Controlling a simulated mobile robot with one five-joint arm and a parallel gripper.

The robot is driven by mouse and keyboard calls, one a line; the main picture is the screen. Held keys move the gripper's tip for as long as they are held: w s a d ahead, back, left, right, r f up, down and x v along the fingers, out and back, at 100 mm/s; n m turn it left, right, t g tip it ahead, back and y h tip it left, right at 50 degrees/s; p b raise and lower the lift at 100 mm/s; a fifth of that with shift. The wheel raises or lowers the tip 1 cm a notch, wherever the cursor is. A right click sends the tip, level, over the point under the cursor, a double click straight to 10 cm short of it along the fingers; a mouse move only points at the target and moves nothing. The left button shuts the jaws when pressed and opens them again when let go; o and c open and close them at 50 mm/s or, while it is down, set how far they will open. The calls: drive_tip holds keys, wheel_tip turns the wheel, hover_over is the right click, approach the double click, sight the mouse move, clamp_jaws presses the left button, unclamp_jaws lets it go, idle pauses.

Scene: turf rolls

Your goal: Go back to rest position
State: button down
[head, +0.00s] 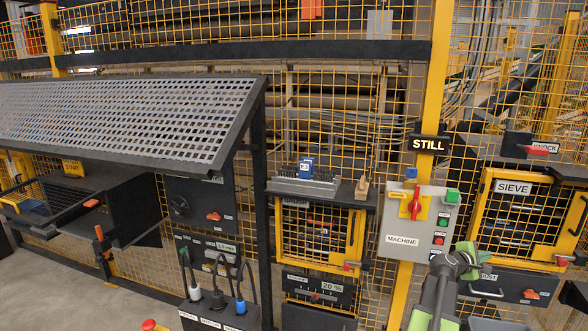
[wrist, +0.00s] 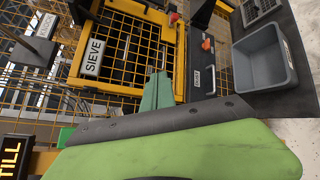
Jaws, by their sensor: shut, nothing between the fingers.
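My gripper (head: 472,252), green with a dark joint behind it, is raised at the lower right in the head view. It is in front of the area between the grey MACHINE panel (head: 397,241) and the yellow-framed SIEVE door (head: 516,226). In the wrist view my gripper (wrist: 156,88) shows as green fingers together, pointing towards the SIEVE door (wrist: 121,55). It is shut and holds nothing. I cannot tell exactly how far the fingertips are from the door.
The grey panel has a red rotary handle (head: 415,206) and buttons. A dark shelf (head: 345,194) stands left of it. Left is a sloping perforated screen (head: 130,112). A grey bin (wrist: 264,58) is at the right of the wrist view. Open floor (head: 40,285) shows at lower left.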

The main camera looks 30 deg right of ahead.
drive_tip(key=w+a+f+m+t+y, duration=0.15)
drive_tip(key=w+a+f, duration=0.25)
drive_tip(key=w+a, duration=0.65)
drive_tip(key=w+a+f+m+t+y, duration=0.1)
drive_tip(key=w+a+f+m+y, duration=0.2)
drive_tip(key=w+a, duration=0.75)
drive_tip(key=w+a+f+t+y, duration=0.1)
drive_tip(key=w+a+f+y, duration=0.35)
drive_tip(key=a, duration=0.95)
drive_tip(key=w+a+f+y, duration=0.1)
drive_tip(key=w+a+f, duration=0.2)
drive_tip(key=a, duration=0.7)
drive_tip(key=w+a+f+y, duration=0.1)
drive_tip(key=w+a+f, duration=0.15)
drive_tip(key=a, duration=0.85)
drive_tip(key=s+a+g+y, duration=0.1)
drive_tip(key=s+a+y, duration=0.1)
drive_tip(key=a, duration=0.9)
drive_tip(key=s+a+f+g+y, duration=0.1)
drive_tip(key=s+a+y, duration=0.1)
drive_tip(key=a, duration=0.9)
drive_tip(key=shift+a+f+m, duration=0.2)
drive_tip(key=shift+m, duration=0.25)
